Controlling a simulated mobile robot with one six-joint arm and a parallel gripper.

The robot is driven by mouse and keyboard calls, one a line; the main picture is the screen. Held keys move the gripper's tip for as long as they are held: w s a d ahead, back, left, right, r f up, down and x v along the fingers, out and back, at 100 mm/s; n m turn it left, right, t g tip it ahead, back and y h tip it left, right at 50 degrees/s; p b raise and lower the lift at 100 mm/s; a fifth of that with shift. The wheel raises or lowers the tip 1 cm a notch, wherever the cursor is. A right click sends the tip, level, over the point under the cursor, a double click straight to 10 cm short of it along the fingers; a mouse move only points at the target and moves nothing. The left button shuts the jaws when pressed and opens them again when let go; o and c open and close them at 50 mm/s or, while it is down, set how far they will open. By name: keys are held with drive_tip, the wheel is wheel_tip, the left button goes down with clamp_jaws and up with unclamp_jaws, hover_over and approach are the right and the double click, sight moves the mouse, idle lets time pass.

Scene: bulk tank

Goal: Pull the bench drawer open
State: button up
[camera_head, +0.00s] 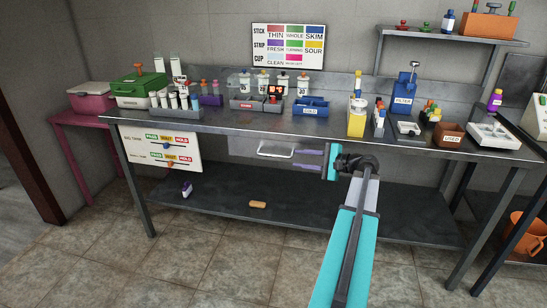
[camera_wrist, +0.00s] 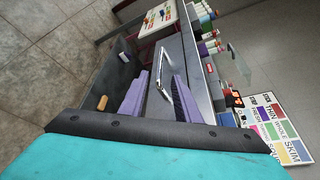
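The bench drawer (camera_head: 241,147) is a grey front under the bench top and looks closed. Its pale bar handle (camera_head: 274,153) shows left of my gripper. My gripper (camera_head: 296,159) is open, with two purple fingers apart and pointing left along the drawer front. The upper fingertip appears close to the handle's right end; I cannot tell whether they touch. In the wrist view, the shiny handle (camera_wrist: 161,72) lies ahead of my gripper (camera_wrist: 157,75), its near end showing between the fingers. Nothing is visibly gripped.
The bench top (camera_head: 330,128) holds racks, bottles, a blue bin (camera_head: 311,107) and a tray (camera_head: 494,135). A sign board (camera_head: 173,152) hangs left of the drawer. A tan block (camera_head: 258,204) and a small bottle (camera_head: 187,189) lie on the lower shelf (camera_head: 330,213). Floor in front is clear.

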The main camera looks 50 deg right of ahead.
sight(278, 156)
drive_tip(key=x, duration=1.2)
drive_tip(key=shift+w+f+b, duration=0.1)
drive_tip(key=shift+w+b, duration=0.2)
drive_tip(key=shift+b, duration=0.05)
clamp_jaws()
